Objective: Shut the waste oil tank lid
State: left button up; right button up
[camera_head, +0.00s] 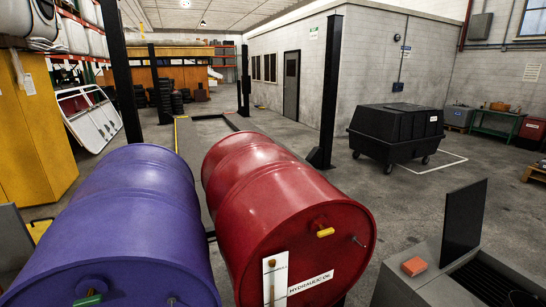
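A grey box-shaped tank (410,283) stands at the lower right, cut off by the picture's bottom edge; it appears to be the waste oil tank. Its flat black lid (464,224) stands open, nearly upright, at the far left part of the opening. The opening (490,285) is dark inside, with a ribbed or grated surface partly showing. Neither of my grippers is in view.
A red hydraulic oil drum (300,215) and a purple drum (125,225) lie on their sides in front, left of the tank. A black wheeled bin (397,130) stands behind it. Dark lift posts (329,90) rise further back. Grey floor (420,195) between tank and bin is clear.

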aim_at(463, 220)
jog(key=z, duration=1)
jog(key=i+l+z, duration=0.1)
jog(key=l+z, duration=0.15)
jog(key=l, duration=0.2)
jog(key=i+l+z, duration=0.15)
jog(key=l+z, duration=0.15)
jog(key=i+l+z, duration=0.25)
jog(key=l, duration=0.25)
jog(key=i+l+z, duration=0.15)
jog(key=l+z, duration=0.15)
jog(key=i+l+z, duration=0.6)
jog(key=i, duration=0.2)
jog(key=i+l+z, duration=0.25)
jog(key=i, duration=0.15)
jog(key=i+j+u, duration=0.1)
jog(key=i+u, duration=0.2)
jog(key=i, duration=0.6)
jog(key=i+l+u, duration=0.1)
jog(key=i+u, duration=0.25)
jog(key=i, duration=0.6)
jog(key=i+j+u, duration=0.2)
jog(key=i+u, duration=0.7)
jog(key=i, duration=0.25)
jog(key=i+l+u, duration=0.2)
jog(key=i+u, duration=0.2)
jog(key=i, duration=0.15)
jog(key=i+l+u, duration=0.45)
jog(key=i+j, duration=0.1)
